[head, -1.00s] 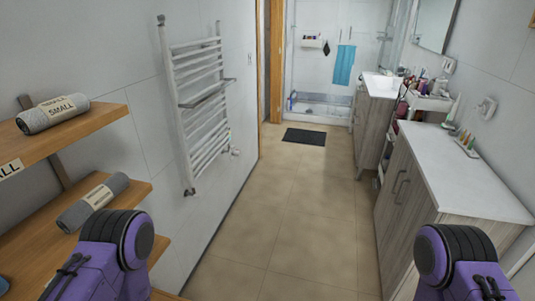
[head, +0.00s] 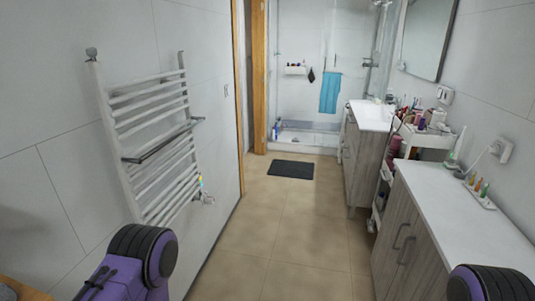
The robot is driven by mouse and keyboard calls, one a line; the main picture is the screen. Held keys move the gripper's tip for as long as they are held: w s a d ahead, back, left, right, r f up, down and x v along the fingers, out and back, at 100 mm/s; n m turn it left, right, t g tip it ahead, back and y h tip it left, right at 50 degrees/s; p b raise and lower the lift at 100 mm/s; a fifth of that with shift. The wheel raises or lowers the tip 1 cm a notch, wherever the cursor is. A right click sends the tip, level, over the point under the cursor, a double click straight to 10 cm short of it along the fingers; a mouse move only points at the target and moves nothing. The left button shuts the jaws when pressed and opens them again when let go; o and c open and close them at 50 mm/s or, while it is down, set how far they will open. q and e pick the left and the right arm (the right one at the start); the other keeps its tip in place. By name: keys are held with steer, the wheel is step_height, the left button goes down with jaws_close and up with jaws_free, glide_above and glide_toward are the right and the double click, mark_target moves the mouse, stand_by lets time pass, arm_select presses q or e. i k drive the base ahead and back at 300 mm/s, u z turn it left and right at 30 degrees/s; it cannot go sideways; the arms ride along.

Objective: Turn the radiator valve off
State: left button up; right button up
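A white ladder-style towel radiator (head: 152,128) is fixed to the left wall, with a bare towel bar across its middle. The radiator valve (head: 206,198) is a small whitish knob at its lower right, near the wall. Small coloured marks show just above the valve. Its exact setting is too small to tell. My purple left arm shows at the bottom left and my purple right arm at the bottom right. Neither gripper's fingers are in the picture, and both arms are well short of the valve.
The tiled floor (head: 278,232) ahead is clear up to a dark mat (head: 291,169). A counter with a white top (head: 460,220) stands along the right, with a cosmetics cart (head: 427,138) beyond it. A door frame (head: 238,90) stands past the radiator.

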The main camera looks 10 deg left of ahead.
mark_target(206, 200)
steer(key=i, duration=3.2)
steer(key=u, duration=2.85)
steer(key=k, duration=0.6)
steer(key=z, duration=1.6)
